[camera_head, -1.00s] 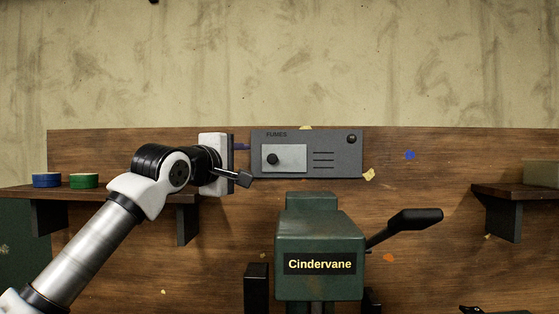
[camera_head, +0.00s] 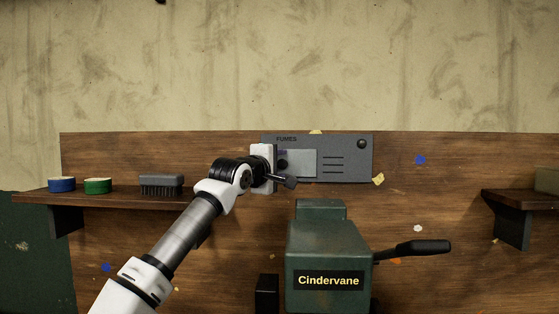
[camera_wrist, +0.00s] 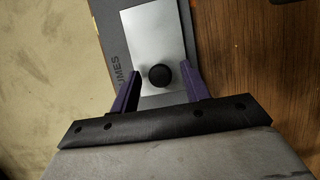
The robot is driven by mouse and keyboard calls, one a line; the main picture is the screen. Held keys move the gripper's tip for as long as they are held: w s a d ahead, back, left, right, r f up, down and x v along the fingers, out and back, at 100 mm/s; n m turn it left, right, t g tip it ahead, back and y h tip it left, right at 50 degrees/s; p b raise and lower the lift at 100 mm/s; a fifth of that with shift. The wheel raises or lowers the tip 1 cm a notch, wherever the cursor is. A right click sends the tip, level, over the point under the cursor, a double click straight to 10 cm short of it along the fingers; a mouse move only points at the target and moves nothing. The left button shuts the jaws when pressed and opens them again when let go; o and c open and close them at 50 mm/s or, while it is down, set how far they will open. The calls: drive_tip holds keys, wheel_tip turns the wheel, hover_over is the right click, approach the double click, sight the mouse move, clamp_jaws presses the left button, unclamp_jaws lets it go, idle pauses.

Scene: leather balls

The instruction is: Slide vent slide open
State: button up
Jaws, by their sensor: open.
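The vent (camera_head: 347,145) is a dark grey panel marked FUMES, mounted on the wooden backboard. Its slide (camera_head: 303,164) is a light grey plate on the panel's left part, beside several dark slots. A round black knob (camera_wrist: 159,76) stands on the slide. My gripper (camera_wrist: 161,71) is open, with its purple fingers on either side of the knob in the wrist view. I cannot tell whether either finger touches it. In the head view my gripper (camera_head: 283,163) is in front of the panel's left end and partly hides the slide and knob.
A green machine labelled Cindervane (camera_head: 327,252) stands below the vent, with a black lever (camera_head: 424,247) to its right. The left shelf (camera_head: 118,196) holds a blue roll (camera_head: 62,185), a green roll (camera_head: 97,186) and a brush (camera_head: 161,183). Another shelf (camera_head: 520,200) is at right.

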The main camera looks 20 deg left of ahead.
clamp_jaws()
idle(0.3)
